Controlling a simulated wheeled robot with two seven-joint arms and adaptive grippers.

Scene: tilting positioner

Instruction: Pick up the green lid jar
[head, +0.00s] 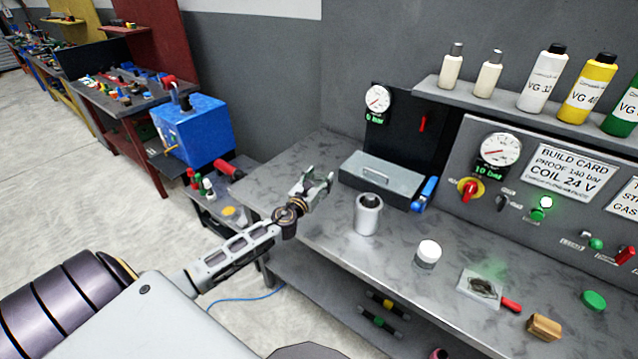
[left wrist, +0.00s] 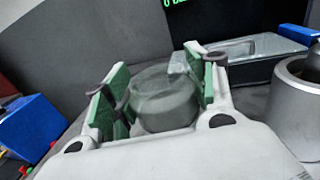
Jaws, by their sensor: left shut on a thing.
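My left gripper (head: 318,186) is above the left end of the grey workbench (head: 330,150). In the left wrist view its green-padded fingers (left wrist: 155,95) are closed on a round, see-through grey-green jar (left wrist: 163,98). No green lid can be made out on this jar. In the head view the jar is hard to tell apart from the fingers. A small jar with a white lid (head: 428,254) stands on the bench. My right gripper is not in view.
A metal canister (head: 368,214) stands right of the gripper, with a grey case (head: 382,180) behind it. A small plate (head: 480,288), a red-handled tool (head: 511,305) and a wooden block (head: 544,327) lie farther right. Bottles (head: 542,78) line the shelf.

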